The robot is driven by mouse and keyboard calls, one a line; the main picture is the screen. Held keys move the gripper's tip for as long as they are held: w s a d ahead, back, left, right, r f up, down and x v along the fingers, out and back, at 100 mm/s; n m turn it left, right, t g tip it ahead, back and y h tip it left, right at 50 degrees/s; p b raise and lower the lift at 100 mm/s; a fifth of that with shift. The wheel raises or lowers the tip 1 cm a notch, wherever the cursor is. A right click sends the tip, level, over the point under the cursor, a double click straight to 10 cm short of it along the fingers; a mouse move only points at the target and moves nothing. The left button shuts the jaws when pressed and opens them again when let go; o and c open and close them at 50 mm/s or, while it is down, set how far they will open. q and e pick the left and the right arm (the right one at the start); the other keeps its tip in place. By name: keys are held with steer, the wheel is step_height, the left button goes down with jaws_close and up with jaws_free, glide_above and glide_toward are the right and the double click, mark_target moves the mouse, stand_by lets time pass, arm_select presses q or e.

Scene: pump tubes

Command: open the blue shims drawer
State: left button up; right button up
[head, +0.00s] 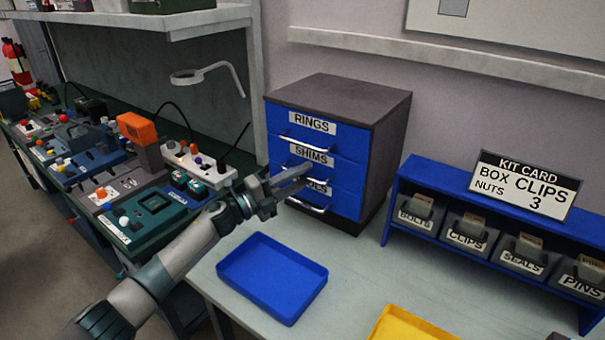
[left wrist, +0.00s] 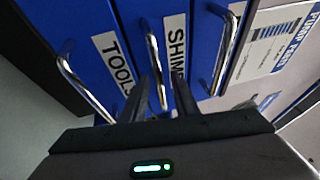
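The blue shims drawer (head: 337,172) is the middle one in a dark cabinet (head: 385,140), between the rings drawer (head: 340,137) and the tools drawer (head: 345,203). All three drawers look shut. My left gripper (head: 303,179) is at the front of the shims drawer, partly covering its handle and the tools label. In the left wrist view, the two fingers (left wrist: 169,80) are apart by the shims label (left wrist: 176,48).
A blue tray (head: 270,275) lies on the table before the cabinet, with a yellow tray (head: 410,325) at the front edge. A blue rack (head: 400,195) of labelled bins and a kit card (head: 525,185) stand right. A cluttered bench (head: 120,165) is left.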

arm_select(q)
steer(key=shift+d, duration=0.15)
jaws_close()
